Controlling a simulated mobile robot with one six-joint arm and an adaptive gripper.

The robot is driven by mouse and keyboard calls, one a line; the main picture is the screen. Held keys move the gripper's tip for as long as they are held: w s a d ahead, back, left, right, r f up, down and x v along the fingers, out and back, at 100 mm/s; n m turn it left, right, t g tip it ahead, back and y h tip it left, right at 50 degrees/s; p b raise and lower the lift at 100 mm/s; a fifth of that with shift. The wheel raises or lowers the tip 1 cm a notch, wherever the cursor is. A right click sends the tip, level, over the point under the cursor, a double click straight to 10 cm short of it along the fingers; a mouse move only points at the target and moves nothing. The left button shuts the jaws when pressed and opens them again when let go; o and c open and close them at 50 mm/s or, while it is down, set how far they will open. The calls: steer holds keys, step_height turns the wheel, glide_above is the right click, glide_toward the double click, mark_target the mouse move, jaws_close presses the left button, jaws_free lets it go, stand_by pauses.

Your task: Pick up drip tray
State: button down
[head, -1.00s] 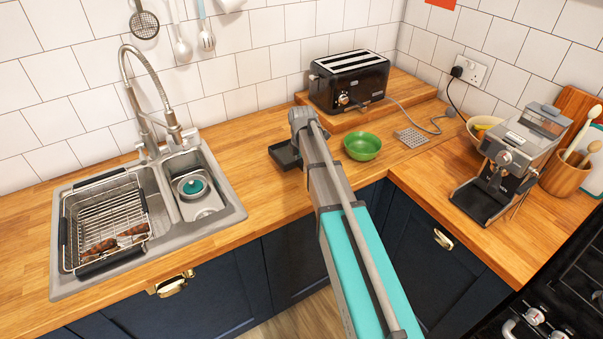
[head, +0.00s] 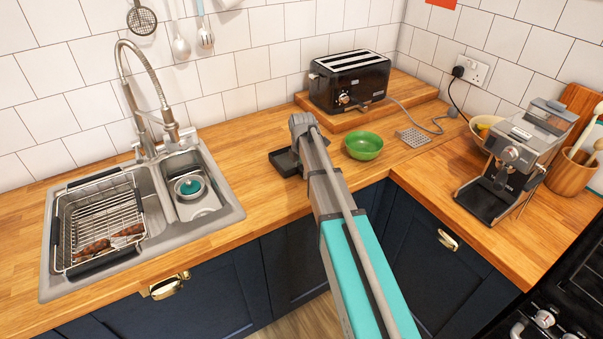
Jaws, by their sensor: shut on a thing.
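The drip tray (head: 284,162) is a shallow black rectangular tray, seen in the head view at the centre of the wooden counter, left of the green bowl. My gripper (head: 299,143) is at the tray's right side, at the far end of my arm, and is shut on it. My wrist and arm hide the fingertips and part of the tray. I cannot tell whether the tray touches the counter or is slightly above it.
A green bowl (head: 363,146) stands close right of my arm. A black toaster (head: 350,82) sits on a raised board behind. A perforated metal plate (head: 414,138) lies farther right, near the coffee machine (head: 512,160). The sink (head: 232,211) is left, with clear counter between.

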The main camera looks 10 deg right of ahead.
steer(key=shift+f, duration=0.1)
steer(key=shift+c, duration=1)
jaws_free()
steer(key=shift+r, duration=0.25)
step_height(320, 180, up, 12)
steer(key=p, duration=1.2)
steer(key=shift+f, duration=0.15)
steer(key=s+a+m, duration=0.2)
steer(key=s+m, duration=1.9)
steer(key=s, duration=0.3)
steer(key=shift+s+a+m, duration=0.2)
steer(key=shift+s+m, duration=0.05)
steer(key=shift+m, duration=0.05)
